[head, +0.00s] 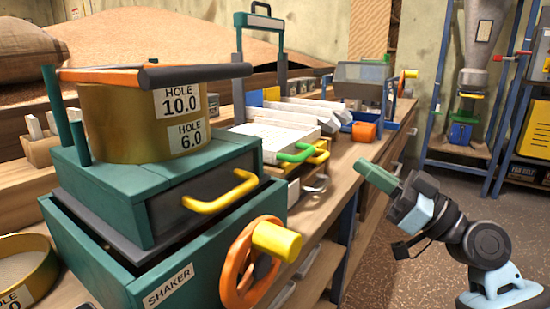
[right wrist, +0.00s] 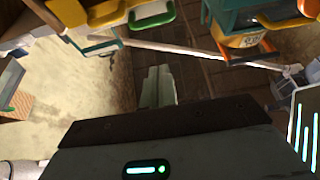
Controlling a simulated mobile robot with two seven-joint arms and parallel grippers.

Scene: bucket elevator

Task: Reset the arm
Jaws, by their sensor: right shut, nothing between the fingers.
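My right gripper (head: 376,175) is at the right of the head view, in front of the wooden bench and over open floor. Its green fingers are closed together and empty, and they point up and to the left. In the right wrist view the shut fingers (right wrist: 158,87) show in the middle, with nothing held. The gripper is apart from the bench and its items. My left gripper is not in either view.
A green shaker (head: 170,285) with an orange handwheel (head: 238,268) stands on the bench at left, a sieve (head: 125,122) on top. Trays with green and yellow handles (head: 296,155) lie behind. Blue racks (head: 507,120) stand at right. Floor is free between.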

